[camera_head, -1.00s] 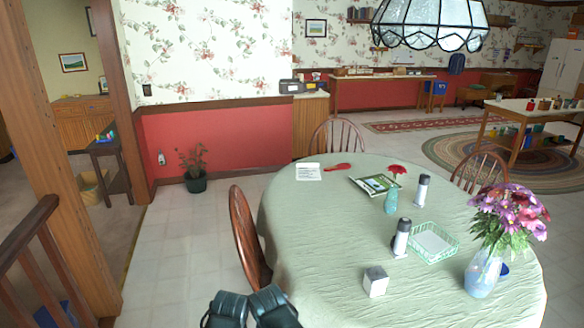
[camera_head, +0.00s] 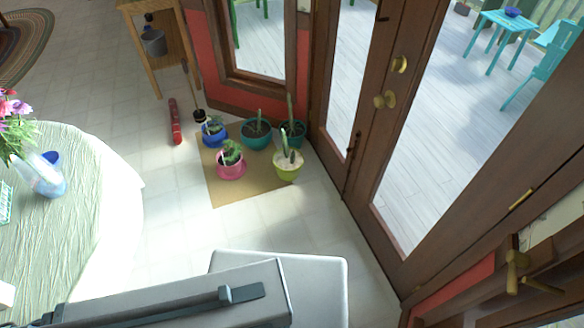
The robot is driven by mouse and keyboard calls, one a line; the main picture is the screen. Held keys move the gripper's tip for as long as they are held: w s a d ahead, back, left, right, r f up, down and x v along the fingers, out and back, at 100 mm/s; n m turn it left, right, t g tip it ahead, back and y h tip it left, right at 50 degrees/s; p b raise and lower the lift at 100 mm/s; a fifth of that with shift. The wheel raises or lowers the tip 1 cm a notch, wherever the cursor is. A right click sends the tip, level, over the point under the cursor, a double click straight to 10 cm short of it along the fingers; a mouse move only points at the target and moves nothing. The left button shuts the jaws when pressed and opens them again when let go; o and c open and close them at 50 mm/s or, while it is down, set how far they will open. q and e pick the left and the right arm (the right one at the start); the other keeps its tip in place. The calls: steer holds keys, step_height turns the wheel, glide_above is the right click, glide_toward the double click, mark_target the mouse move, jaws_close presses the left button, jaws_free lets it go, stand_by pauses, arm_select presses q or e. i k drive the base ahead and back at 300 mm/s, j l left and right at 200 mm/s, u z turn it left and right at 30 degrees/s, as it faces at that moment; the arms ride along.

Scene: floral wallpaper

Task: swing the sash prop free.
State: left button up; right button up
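At the lower right edge, a brass fitting (camera_head: 514,268) with a short arm sits on a dark wooden frame (camera_head: 462,303). It may be the sash prop, but I cannot tell for sure, or whether it is engaged. A smaller flat brass piece (camera_head: 521,199) lies on the wood above it. Neither of my grippers shows in this view, so nothing of mine is seen touching the fitting.
Glazed wooden doors with brass knobs (camera_head: 385,100) stand at the right. Several potted plants stand on a tan mat (camera_head: 226,188). A grey box with a bar handle (camera_head: 180,305) and a white-topped thing (camera_head: 325,280) fill the bottom. The round table (camera_head: 75,225) is left; floor between is clear.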

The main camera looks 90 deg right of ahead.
mark_target(513, 258)
steer(key=z, duration=4.95)
steer(key=k+l, duration=0.2)
steer(key=u, duration=0.05)
